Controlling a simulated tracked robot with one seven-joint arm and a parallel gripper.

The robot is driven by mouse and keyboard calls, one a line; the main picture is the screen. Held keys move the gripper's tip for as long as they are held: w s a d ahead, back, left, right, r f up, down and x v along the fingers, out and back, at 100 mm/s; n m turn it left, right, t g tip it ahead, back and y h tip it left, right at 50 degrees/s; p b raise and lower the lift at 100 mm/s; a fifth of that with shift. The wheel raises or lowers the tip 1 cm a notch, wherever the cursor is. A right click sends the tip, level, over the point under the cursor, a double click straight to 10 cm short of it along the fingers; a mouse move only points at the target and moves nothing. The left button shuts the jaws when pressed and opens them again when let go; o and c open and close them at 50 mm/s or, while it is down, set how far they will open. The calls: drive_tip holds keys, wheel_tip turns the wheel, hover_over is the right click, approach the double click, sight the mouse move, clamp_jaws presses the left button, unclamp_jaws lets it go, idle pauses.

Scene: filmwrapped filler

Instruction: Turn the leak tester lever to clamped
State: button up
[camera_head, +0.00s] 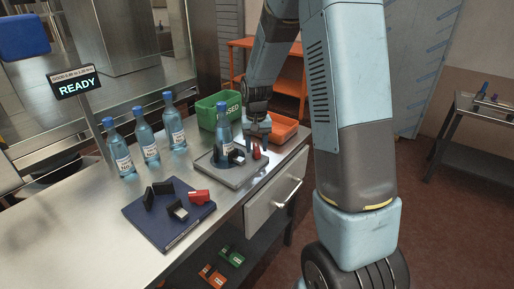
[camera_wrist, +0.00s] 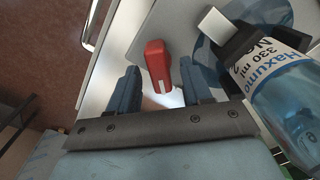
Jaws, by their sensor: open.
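A red lever (camera_wrist: 157,62) with a white mark at its near end stands on a light grey plate, beside a clear blue labelled bottle (camera_wrist: 285,85) and a black block (camera_wrist: 232,42) with a pale face. In the head view this grey fixture (camera_head: 226,177) holds the upright bottle (camera_head: 223,131), with the red lever (camera_head: 256,152) at its right. My gripper (camera_wrist: 159,67) is open, its two fingers to either side of the lever's near end.
A dark blue fixture (camera_head: 160,226) with black blocks and its own red lever (camera_head: 198,196) lies nearer on the bench. Several bottles (camera_head: 145,137) stand at left by a READY sign (camera_head: 76,83). A green bin (camera_head: 211,106) and an orange tray (camera_head: 283,128) stand behind.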

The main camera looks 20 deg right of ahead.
sight(257, 147)
wheel_tip(257, 147, up, 12)
drive_tip(key=shift+r, duration=0.25)
idle(0.4)
drive_tip(key=s+r+n+t, duration=0.1)
drive_tip(key=s+r+t, duration=0.2)
drive_tip(key=s+r, duration=0.85)
drive_tip(key=s+n+t, duration=0.1)
drive_tip(key=s+t, duration=0.1)
drive_tip(key=s, duration=1.5)
drive_tip(key=shift+d+r+t, duration=0.25)
drive_tip(key=shift+d+t, duration=0.05)
drive_tip(key=shift+d, duration=0.1)
